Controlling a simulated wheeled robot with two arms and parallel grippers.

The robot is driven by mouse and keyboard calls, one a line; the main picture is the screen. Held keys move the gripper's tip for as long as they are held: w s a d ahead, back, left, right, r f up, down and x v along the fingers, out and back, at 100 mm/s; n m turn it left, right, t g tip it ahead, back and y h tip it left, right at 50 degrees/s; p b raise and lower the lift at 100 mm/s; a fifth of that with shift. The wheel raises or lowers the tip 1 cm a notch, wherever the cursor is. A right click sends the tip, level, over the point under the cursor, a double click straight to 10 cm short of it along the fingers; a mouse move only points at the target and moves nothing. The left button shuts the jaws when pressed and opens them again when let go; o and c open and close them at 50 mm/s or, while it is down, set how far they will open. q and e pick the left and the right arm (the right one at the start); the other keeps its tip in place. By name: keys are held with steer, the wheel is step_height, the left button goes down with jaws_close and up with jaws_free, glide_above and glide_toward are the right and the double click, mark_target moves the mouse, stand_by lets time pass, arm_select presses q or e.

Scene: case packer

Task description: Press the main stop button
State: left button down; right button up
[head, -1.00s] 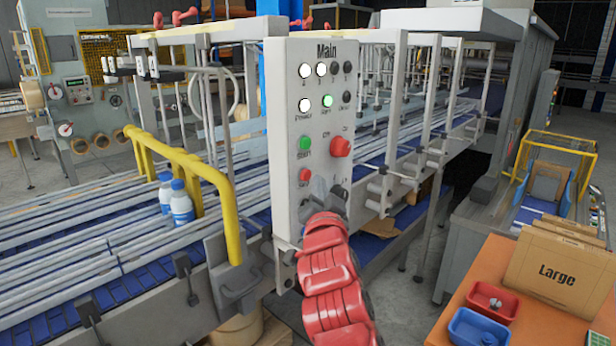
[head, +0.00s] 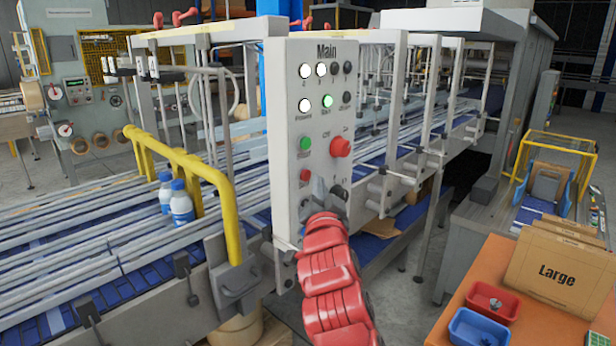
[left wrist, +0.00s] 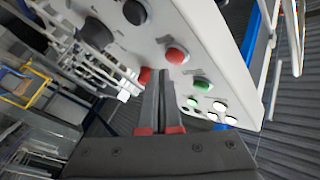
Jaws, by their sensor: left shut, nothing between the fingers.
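The white control panel headed "Main" (head: 318,110) stands upright at the centre of the head view. A small red button (head: 305,175), apparently the stop button, sits below a green button (head: 305,143) in its left column; its label is hard to read. A larger red knob (head: 341,147) is to the right. My left gripper (head: 318,188) is shut and empty, its tips just below and right of the small red button. In the left wrist view, the fingertips (left wrist: 160,74) point at the panel close to the small red button (left wrist: 176,54); contact cannot be told.
A black knob (head: 340,190) is on the panel just right of the fingers. A yellow rail (head: 195,165) and conveyor lie to the left, with blue-capped bottles (head: 181,203). An orange table (head: 440,335) with small bins and boxes is at right.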

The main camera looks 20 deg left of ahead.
arm_select(q)
steer(key=shift+a, duration=0.2)
stand_by(0.5)
steer(key=shift+w+a+b, duration=0.15)
steer(key=shift+a+b, duration=0.05)
steer(key=shift+b, duration=0.1)
steer(key=shift+w+a+b, duration=0.15)
steer(key=shift+a+b, duration=0.15)
steer(key=shift+a, duration=0.2)
stand_by(0.6)
steer(key=shift+d, duration=0.15)
steer(key=shift+s+d, duration=0.3)
steer(key=shift+d, duration=0.4)
steer(key=shift+d, duration=0.1)
steer(key=shift+s+d, duration=0.3)
steer(key=shift+d, duration=0.45)
steer(key=shift+s+d, duration=0.25)
steer(key=shift+d, duration=0.5)
steer(key=shift+s+d, duration=0.3)
steer(key=shift+d, duration=0.45)
